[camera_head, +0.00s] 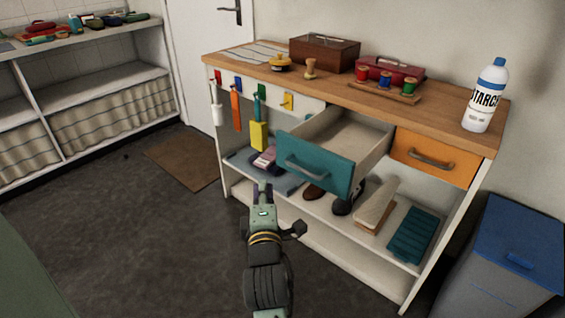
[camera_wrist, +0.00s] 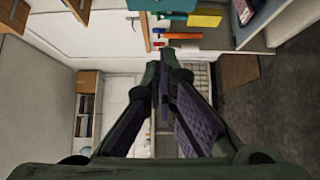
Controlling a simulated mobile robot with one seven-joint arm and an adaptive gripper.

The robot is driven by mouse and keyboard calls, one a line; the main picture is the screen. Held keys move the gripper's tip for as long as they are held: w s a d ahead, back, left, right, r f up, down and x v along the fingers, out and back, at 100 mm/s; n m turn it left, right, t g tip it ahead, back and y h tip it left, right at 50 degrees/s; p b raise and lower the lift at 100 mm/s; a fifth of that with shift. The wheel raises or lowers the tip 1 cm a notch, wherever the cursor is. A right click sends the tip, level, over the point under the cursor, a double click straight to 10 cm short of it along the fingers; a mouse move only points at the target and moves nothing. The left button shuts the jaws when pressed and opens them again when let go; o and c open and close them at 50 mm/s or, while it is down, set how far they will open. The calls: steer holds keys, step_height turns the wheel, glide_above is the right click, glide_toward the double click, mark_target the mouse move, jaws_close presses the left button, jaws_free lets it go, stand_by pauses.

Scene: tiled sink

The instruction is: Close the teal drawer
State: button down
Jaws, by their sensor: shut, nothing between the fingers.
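The teal drawer (camera_head: 315,165) stands pulled out from the wooden-topped bench in the head view. Its inside looks empty, and its front carries a grey-blue bar handle (camera_head: 305,169). My gripper (camera_head: 264,187) is in front of the bench, just below and left of the drawer front in the picture. Whether it touches the drawer cannot be told. In the wrist view my gripper (camera_wrist: 161,68) has its fingers together with nothing between them. A teal strip, likely the drawer front (camera_wrist: 160,5), shows at the top edge of the wrist view.
An orange drawer (camera_head: 434,157) beside it is shut. The bench top (camera_head: 330,84) bears boxes, thread spools and a starch bottle (camera_head: 485,95). Coloured tags and a yellow block (camera_head: 259,136) hang at the left. A blue-lidded bin (camera_head: 515,245) stands at right. The floor in front is clear.

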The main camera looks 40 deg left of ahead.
steer(key=w+d+p+x, duration=0.2)
steer(key=p+x, duration=0.1)
steer(key=x, duration=0.9)
steer(key=shift+w, duration=0.25)
steer(key=shift+a, duration=0.1)
